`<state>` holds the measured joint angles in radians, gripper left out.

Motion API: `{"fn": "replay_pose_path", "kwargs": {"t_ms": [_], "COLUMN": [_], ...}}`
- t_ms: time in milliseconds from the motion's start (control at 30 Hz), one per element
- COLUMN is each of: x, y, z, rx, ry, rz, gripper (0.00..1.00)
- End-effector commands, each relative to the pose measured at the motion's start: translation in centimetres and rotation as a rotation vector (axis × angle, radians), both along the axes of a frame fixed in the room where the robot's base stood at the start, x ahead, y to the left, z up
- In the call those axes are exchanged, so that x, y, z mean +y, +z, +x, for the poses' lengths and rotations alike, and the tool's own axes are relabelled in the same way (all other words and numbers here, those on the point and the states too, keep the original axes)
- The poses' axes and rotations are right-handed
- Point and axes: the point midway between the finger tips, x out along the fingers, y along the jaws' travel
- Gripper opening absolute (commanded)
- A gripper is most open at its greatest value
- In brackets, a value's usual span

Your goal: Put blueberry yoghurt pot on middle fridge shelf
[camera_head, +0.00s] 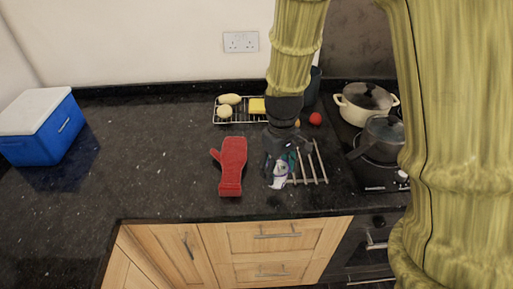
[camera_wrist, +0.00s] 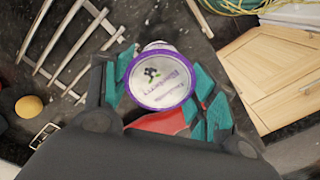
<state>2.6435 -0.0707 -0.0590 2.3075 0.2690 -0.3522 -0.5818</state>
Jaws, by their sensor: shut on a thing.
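The blueberry yoghurt pot (camera_wrist: 160,80) has a white lid with a purple rim, and the wrist view looks down on the lid. My gripper (camera_wrist: 161,95) is shut on the pot, with teal finger pads on both sides of it. In the head view the white pot (camera_head: 279,177) shows below my gripper (camera_head: 279,166), beside the trivet. Whether the pot touches the counter, I cannot tell. No fridge shelf shows in either view.
A metal bar trivet (camera_head: 309,166) is right of the pot and a red oven mitt (camera_head: 232,166) left. Behind stands a wire rack (camera_head: 238,117) with yellow items. A pot (camera_head: 366,102) and pan (camera_head: 382,137) stand on the right. A blue cool box (camera_head: 44,127) is far left; counter between is clear.

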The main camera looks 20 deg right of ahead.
Motion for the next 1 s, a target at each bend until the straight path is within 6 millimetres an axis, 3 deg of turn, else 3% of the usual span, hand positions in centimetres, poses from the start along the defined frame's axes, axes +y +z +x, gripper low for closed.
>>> {"fn": "replay_pose_path", "kwargs": {"t_ms": [600, 800, 1000], "x": [1.2, 1.4, 1.5], "y": [-0.8, -1.1, -1.5], "z": [11.4, 13.4, 13.6], "rx": [-0.001, 0.000, 0.000], "ry": [-0.002, -0.001, -0.002], "rz": [-0.001, -0.001, 0.000], "gripper": [0.30, 0.30, 0.30]}}
